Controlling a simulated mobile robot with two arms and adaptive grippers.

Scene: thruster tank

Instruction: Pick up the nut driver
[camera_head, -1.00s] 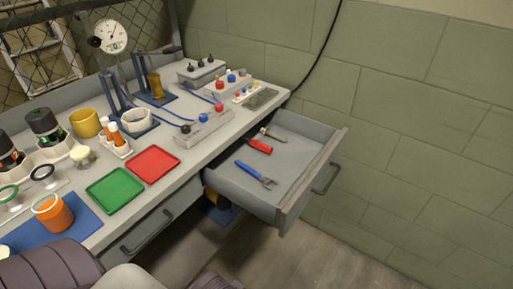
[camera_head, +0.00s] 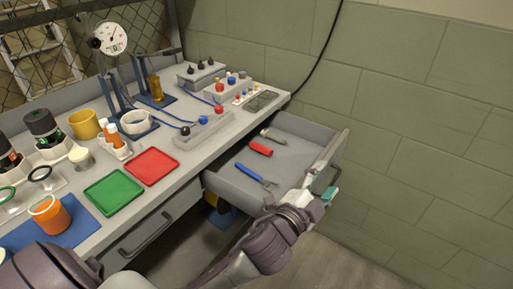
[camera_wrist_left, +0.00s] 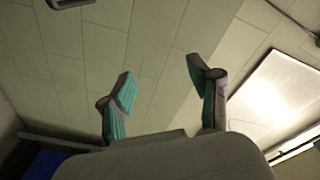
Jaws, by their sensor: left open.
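Three hand tools lie in the open drawer (camera_head: 222,186) in the head view. One has a red handle (camera_head: 261,149), one a blue handle (camera_head: 250,173) with a metal head, and a small greyish one (camera_head: 271,135) lies behind. The red-handled one may be the nut driver; the picture is too small to be sure. My left gripper (camera_head: 322,187) is by the drawer's front right edge, apart from the tools. In the left wrist view its teal-padded fingers (camera_wrist_left: 163,85) are spread, with only wall between them. My right gripper is not seen.
The workbench holds a red tray (camera_head: 152,166), a green tray (camera_head: 114,192), an orange cup (camera_head: 50,215) and several devices. The drawer's front panel is partly hidden by my left arm. The block wall (camera_head: 430,130) stands close on the right.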

